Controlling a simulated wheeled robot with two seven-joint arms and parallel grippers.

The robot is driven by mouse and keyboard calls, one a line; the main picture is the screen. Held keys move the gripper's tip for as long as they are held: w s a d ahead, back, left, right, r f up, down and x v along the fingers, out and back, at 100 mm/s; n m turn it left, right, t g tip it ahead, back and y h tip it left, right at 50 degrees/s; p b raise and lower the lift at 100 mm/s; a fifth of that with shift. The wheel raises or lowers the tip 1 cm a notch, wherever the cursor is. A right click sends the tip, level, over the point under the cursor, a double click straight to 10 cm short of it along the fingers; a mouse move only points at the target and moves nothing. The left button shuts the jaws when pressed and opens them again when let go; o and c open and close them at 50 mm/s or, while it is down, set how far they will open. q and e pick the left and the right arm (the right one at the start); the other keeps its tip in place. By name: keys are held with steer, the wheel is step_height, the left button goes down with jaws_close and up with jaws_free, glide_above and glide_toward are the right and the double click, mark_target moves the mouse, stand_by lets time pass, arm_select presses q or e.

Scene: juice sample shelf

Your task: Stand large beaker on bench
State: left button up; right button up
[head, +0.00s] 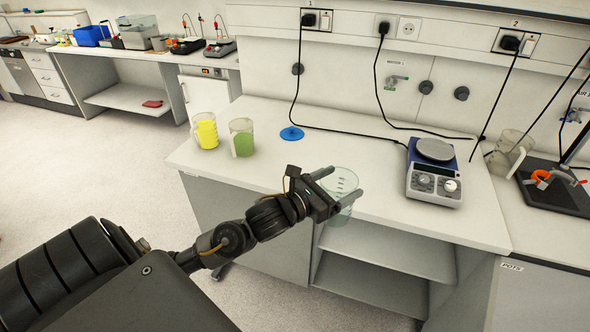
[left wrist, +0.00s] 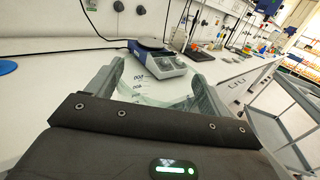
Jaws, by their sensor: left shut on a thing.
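A clear large beaker (head: 342,184) with printed markings is between the fingers of my left gripper (head: 338,186) in the head view. The gripper is shut on it, at the front edge of the white bench (head: 265,172). The beaker's lower part shows in front of the bench's front side; I cannot tell whether it touches the bench. In the left wrist view the clear beaker (left wrist: 155,92) shows faintly between the two fingers of the left gripper (left wrist: 160,82). My right gripper is in neither view.
Beakers with yellow liquid (head: 205,131) and green liquid (head: 242,138) stand at the bench's left end. A blue disc (head: 291,133) lies near the back. A hotplate stirrer (head: 434,172) stands right of the gripper. The bench middle is clear, apart from black cables behind.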

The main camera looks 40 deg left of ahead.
arm_select(q)
steer(key=w+a+r+n+y+b, duration=0.3)
steer(key=w+a+n+y+b, duration=0.1)
steer(key=w+a+y, duration=0.25)
steer(key=w+a+r+n+y+b, duration=0.25)
steer(key=w+a+y+b, duration=0.2)
steer(key=w+a, duration=0.3)
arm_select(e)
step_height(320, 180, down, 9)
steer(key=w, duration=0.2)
arm_select(q)
steer(key=w+a+f+p, duration=0.2)
steer(key=a+f+p, duration=0.3)
steer(key=a+f, duration=0.7)
steer(key=shift+w+a+f+n, duration=0.35)
steer(key=shift+w+a+f, duration=0.05)
steer(key=shift+f, duration=0.25)
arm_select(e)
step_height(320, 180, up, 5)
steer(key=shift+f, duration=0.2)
arm_select(q)
steer(key=shift+f, duration=0.15)
steer(key=o, duration=1.3)
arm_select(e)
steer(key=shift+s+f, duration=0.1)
